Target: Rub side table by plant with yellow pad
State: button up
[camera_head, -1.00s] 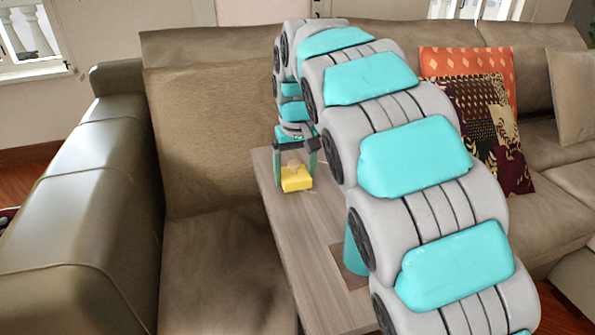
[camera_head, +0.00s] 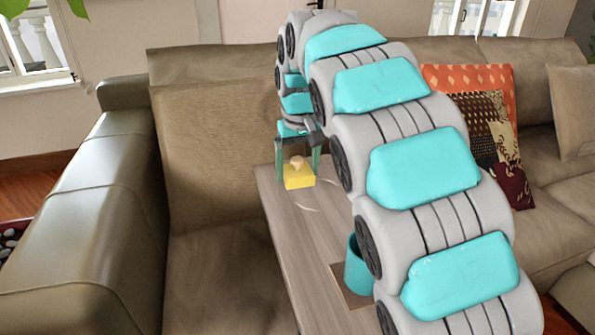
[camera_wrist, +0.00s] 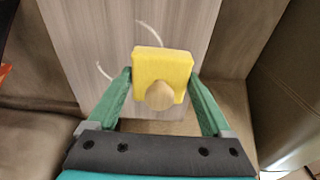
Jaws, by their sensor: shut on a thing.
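My gripper (camera_head: 298,176) is shut on the yellow pad (camera_head: 299,182), a block with a round wooden knob. In the wrist view the green fingers of my gripper (camera_wrist: 162,76) flank the pad (camera_wrist: 163,64). The pad is at the far end of the grey wood-grain side table (camera_head: 284,232); whether it touches the top I cannot tell. Pale curved marks (camera_head: 306,208) show on the table, and also in the wrist view (camera_wrist: 149,32). Part of the table is hidden behind my arm. Green plant leaves (camera_head: 40,7) show at the top left.
A teal cup (camera_head: 356,270) stands on the table, partly behind my arm. Brown sofa seats (camera_head: 215,270) flank the table, with a backrest (camera_head: 215,120) behind. The tabletop left of the cup is clear.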

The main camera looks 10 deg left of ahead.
aim_at(298, 159)
jog(key=shift+r+p, duration=0.8)
jog(key=shift+r, duration=0.75)
